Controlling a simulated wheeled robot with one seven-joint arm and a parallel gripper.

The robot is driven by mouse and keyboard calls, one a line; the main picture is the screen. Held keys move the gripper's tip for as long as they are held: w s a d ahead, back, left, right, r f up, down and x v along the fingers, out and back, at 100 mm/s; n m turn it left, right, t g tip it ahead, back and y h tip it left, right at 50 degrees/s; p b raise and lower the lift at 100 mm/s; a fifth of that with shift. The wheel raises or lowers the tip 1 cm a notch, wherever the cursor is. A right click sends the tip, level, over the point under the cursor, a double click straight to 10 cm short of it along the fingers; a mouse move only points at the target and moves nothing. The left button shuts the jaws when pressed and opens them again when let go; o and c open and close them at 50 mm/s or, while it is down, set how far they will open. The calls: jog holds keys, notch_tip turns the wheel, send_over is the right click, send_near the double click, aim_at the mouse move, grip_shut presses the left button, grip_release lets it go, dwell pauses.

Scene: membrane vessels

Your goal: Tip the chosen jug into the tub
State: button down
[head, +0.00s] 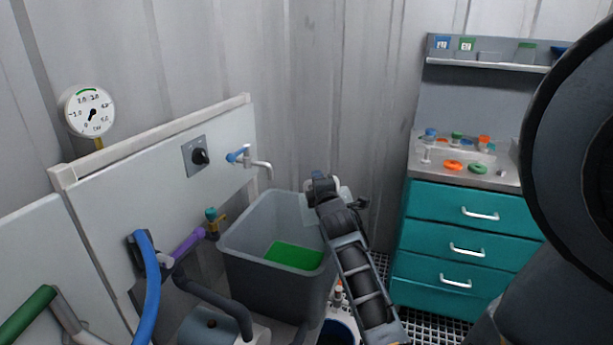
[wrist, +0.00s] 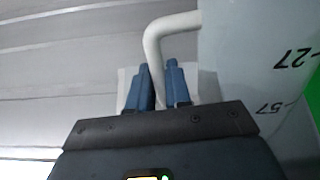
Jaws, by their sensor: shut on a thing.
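The grey tub (head: 272,290) stands by the wall panel in the head view, with green liquid (head: 292,256) on its floor. My gripper (head: 320,186) is above the tub's right rim. In the wrist view my blue fingers (wrist: 160,88) are shut around the pale handle (wrist: 172,25) of a jug. The jug's pale grey wall (wrist: 240,60) fills the right side there, with black marks reading 27 and 57. In the head view the arm mostly hides the jug, and I cannot tell its tilt. Green shows at the wrist view's right edge.
A tap (head: 262,165) juts from the panel over the tub's back. A blue hose (head: 149,285) and dark pipes run at the front left. A teal drawer unit (head: 460,240) with small coloured lids on top stands at right. A blue-rimmed bucket (head: 338,332) is below the arm.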

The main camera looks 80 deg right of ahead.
jog(key=s+m+p, duration=0.1)
jog(key=s+d+r+m+p, duration=0.1)
jog(key=s+p, duration=0.1)
jog(key=shift+d+m+p, duration=0.1)
jog(key=shift+m+p, duration=0.2)
jog(key=shift+s+d+f+m+p, duration=0.1)
jog(key=shift+s+d+m+p, duration=0.15)
jog(key=shift+s+m, duration=0.2)
jog(key=shift+s+d+f+m+p, duration=0.1)
jog(key=shift+s+d+m+p, duration=0.1)
jog(key=shift+s+m, duration=0.2)
jog(key=s+m+b, duration=0.1)
jog(key=s+d+m+b, duration=0.1)
jog(key=b, duration=0.1)
jog(key=s+m+b, duration=0.1)
jog(key=s+b, duration=0.1)
jog(key=shift+d+m, duration=0.25)
jog(key=shift+d, duration=0.1)
jog(key=f+m, duration=0.1)
jog(key=m, duration=0.3)
jog(key=s+f+m+b, duration=0.1)
jog(key=m, duration=0.3)
jog(key=f+m, duration=0.1)
jog(key=m, duration=0.2)
jog(key=shift+s+d+f+m+b, duration=0.25)
jog(key=shift+s+d+m+b, duration=0.1)
jog(key=shift+s+m, duration=0.05)
